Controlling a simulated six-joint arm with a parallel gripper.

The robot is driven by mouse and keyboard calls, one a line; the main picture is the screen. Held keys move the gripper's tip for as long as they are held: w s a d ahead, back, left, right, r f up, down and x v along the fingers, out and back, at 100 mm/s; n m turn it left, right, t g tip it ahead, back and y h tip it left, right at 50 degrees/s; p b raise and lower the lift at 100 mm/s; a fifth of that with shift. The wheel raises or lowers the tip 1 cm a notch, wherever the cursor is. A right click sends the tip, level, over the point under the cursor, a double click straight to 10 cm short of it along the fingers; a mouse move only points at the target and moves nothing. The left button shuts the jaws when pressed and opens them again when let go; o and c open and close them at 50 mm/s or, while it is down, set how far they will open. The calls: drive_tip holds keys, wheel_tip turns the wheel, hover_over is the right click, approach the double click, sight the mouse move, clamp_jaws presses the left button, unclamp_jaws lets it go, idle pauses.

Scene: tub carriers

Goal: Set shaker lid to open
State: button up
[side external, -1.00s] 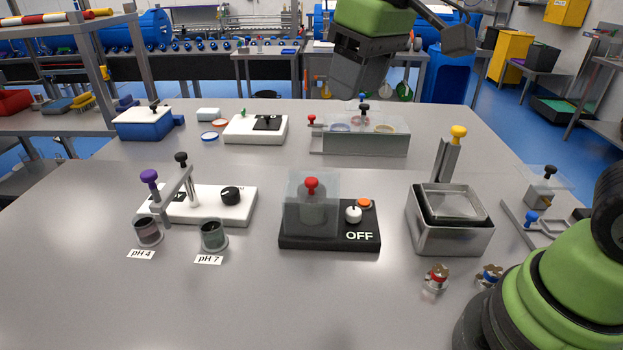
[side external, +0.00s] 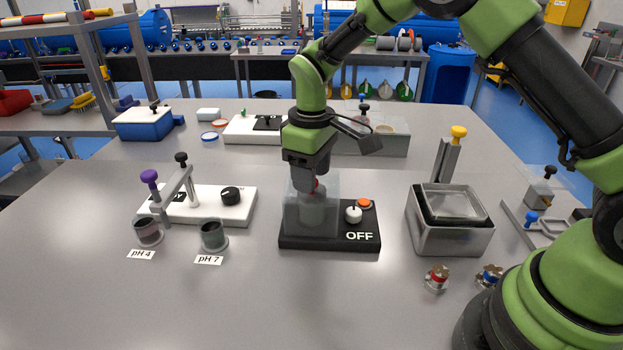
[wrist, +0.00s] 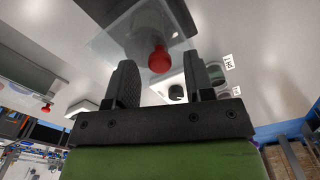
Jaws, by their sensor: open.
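The shaker is a black base (side external: 300,243) marked OFF, with a white knob (side external: 353,215) and an orange button (side external: 364,203). A clear lid (side external: 297,215) sits down over its left part, with a grey vessel showing through. The lid's red knob (side external: 316,184) is partly hidden behind my gripper (side external: 308,182), which points down just above the lid. In the wrist view the red knob (wrist: 159,60) lies between and just beyond the tips of my open fingers (wrist: 160,80). I cannot tell whether a finger touches it.
Left stands a white pH unit (side external: 236,212) with two cups. Right is a metal tub (side external: 452,241) with a yellow-knobbed post (side external: 459,133). Behind are a white box (side external: 250,130) and a grey carrier (side external: 385,145).

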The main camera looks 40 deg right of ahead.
drive_tip(key=shift+f, duration=0.95)
clamp_jaws()
drive_tip(key=w+d, duration=0.7)
drive_tip(key=shift+w+d, duration=0.15)
drive_tip(key=shift+w, duration=0.05)
unclamp_jaws()
drive_tip(key=shift+r, duration=0.15)
wheel_tip(320, 180, up, 7)
drive_tip(key=shift+r, duration=0.15)
